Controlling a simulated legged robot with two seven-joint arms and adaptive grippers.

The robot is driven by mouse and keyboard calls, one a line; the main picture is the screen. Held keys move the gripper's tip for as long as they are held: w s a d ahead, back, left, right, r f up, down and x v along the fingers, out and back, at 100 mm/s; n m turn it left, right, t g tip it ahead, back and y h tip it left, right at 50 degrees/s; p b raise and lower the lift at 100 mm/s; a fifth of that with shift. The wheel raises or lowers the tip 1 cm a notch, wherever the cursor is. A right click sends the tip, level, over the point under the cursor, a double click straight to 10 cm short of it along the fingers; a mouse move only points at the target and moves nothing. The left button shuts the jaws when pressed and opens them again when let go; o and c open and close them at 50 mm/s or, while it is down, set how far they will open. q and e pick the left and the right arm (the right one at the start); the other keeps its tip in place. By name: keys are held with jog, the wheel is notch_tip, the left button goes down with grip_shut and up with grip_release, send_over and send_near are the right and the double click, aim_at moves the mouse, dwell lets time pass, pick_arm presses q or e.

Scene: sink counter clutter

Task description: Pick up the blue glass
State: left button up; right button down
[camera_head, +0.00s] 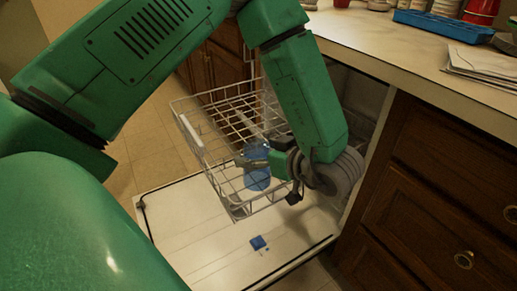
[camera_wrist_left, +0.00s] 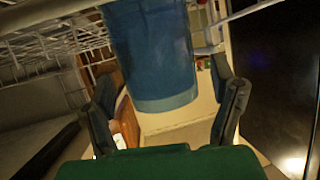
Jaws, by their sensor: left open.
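The blue glass (camera_head: 257,178) is in the white wire dishwasher rack (camera_head: 196,146) in the head view. In the left wrist view the blue glass (camera_wrist_left: 152,60) is large and close, at the top centre. My left gripper (camera_head: 256,160) reaches into the rack from the right in the head view, at the glass. In the left wrist view its two dark fingers (camera_wrist_left: 166,112) are apart, one on each side below the glass. Whether either finger touches the glass I cannot tell. My right gripper is not in view.
The open dishwasher door (camera_head: 190,222) lies flat under the rack, with a small blue piece (camera_head: 258,243) on it. The counter (camera_head: 400,50) above holds a blue tray (camera_head: 444,25), red cups (camera_head: 482,10) and papers (camera_head: 482,66). Wooden drawers (camera_head: 440,200) stand close on the right.

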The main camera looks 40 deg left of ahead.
pick_arm(q)
jog(key=shift+a, duration=0.25)
jog(key=c, duration=0.4)
jog(key=shift+f, duration=0.1)
jog(key=c, duration=0.8)
jog(key=shift+c, duration=1.2)
